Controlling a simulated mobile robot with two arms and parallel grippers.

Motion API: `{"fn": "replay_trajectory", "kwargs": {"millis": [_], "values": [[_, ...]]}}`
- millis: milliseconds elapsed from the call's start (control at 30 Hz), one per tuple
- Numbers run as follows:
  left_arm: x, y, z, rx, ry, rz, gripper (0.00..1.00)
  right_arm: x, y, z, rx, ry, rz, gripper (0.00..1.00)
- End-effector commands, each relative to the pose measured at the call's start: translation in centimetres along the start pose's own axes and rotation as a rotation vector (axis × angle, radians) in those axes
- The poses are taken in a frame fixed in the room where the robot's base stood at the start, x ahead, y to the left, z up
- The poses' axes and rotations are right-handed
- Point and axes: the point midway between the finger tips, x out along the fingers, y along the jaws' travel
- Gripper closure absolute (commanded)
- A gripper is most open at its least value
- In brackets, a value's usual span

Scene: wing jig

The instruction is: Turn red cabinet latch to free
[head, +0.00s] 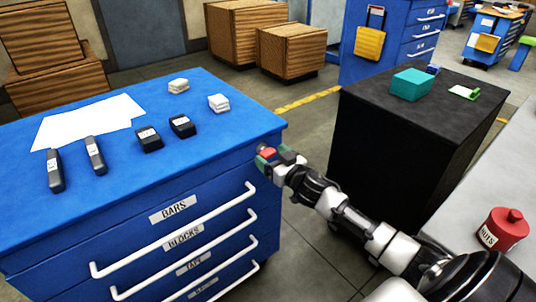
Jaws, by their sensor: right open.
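The blue cabinet (225,160) stands at the left with its drawers facing me. At the right end of its front, just below the top, is a small red piece (268,153) with green beside it; it looks like the red latch, though its exact angle is too small to tell. My right gripper (276,158) reaches in from the lower right and is right at this piece. The gripper is open, with its fingertips beside or around the latch; contact is not clear. The fingers partly hide the latch. My left gripper is not in view.
On the cabinet top lie dark bars (95,155), black blocks (149,139), small white stacks (219,102) and white sheets (90,120). A black cabinet (400,150) with a teal box (411,84) stands at the right. A red NUTS can (503,230) sits on a grey surface.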

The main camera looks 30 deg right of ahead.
Motion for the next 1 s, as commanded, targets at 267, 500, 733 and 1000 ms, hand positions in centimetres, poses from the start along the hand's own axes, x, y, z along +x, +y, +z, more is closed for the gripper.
{"fn": "replay_trajectory", "kwargs": {"millis": [267, 500, 733, 1000], "values": [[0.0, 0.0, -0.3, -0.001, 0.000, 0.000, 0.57, 2.0, 0.0, 0.0, 0.000, 0.000, -0.001, 0.23], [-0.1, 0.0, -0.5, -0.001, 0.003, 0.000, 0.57, 2.0, 0.0, 0.1, 0.000, -0.001, -0.001, 0.23], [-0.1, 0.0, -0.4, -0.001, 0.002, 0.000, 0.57, 2.0, 0.0, 0.1, 0.000, -0.001, 0.000, 0.53], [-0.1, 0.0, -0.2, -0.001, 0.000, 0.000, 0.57, 2.0, 0.0, 0.0, -0.004, -0.001, 0.000, 0.73]]}}
